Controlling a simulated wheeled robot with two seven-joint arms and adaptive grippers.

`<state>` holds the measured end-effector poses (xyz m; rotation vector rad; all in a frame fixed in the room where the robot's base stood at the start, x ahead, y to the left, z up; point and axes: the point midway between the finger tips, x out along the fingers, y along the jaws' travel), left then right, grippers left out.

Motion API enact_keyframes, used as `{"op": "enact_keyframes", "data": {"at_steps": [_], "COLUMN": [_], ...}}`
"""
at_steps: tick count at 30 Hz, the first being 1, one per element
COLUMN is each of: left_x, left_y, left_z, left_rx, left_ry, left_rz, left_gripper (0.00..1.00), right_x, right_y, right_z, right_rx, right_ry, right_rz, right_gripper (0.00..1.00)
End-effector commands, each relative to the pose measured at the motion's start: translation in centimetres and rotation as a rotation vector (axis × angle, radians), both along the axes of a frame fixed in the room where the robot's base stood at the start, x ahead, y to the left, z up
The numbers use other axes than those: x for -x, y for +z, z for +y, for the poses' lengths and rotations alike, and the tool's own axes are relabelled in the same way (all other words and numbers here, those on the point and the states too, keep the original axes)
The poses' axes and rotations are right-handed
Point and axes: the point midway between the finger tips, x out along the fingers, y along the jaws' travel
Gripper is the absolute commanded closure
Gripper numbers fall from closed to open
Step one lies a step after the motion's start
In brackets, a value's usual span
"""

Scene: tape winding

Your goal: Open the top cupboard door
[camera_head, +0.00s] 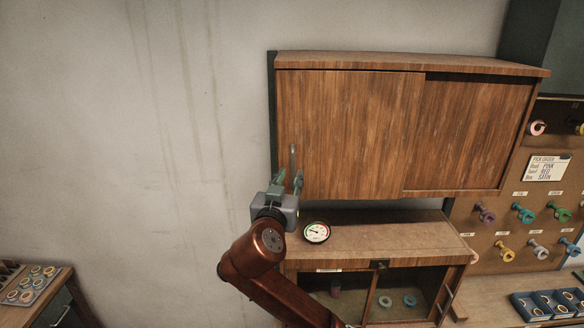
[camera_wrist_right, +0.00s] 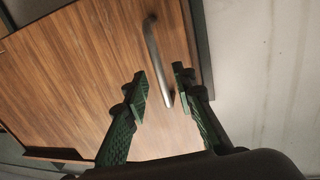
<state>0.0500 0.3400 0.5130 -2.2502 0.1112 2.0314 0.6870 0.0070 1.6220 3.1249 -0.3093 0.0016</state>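The top cupboard (camera_head: 410,62) hangs on the wall with two brown wooden door panels. The left door panel (camera_head: 345,125) overlaps in front of the darker right panel (camera_head: 470,135). A grey vertical bar handle (camera_head: 293,157) is near the left door's left edge; it also shows in the right wrist view (camera_wrist_right: 152,50). My right gripper (camera_head: 289,178) is at the lower end of the handle. In the right wrist view its green fingers (camera_wrist_right: 161,82) are apart, with the handle's lower end appearing between them; contact cannot be told. My left gripper is not in view.
Below stands a lower cabinet (camera_head: 400,238) with a round gauge (camera_head: 316,232) on its top, close to my right wrist. A pegboard (camera_head: 520,230) with coloured tape rolls is at the right. A side table (camera_head: 30,290) is at the lower left. The wall left of the cupboard is bare.

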Motion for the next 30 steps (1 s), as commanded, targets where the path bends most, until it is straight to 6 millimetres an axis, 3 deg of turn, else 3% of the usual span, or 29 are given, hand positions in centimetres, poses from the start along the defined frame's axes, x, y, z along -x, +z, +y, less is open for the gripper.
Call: {"op": "enact_keyframes", "data": {"at_steps": [7,19,30], "left_x": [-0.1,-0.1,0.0], "left_y": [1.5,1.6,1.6], "left_z": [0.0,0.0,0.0], "left_rx": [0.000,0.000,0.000], "left_ry": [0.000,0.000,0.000], "left_rz": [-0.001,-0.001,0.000], "left_gripper": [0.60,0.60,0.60], "right_x": [-3.3,-4.0,-4.0], "right_y": [0.2,-0.1,-0.1], "right_z": [-0.7,-0.8,-0.8], "right_rx": [0.003,0.001,0.001], "right_ry": [-0.001,0.001,0.002], "right_rz": [0.001,0.002,0.001], "right_gripper": [0.75,0.76,1.00]}}
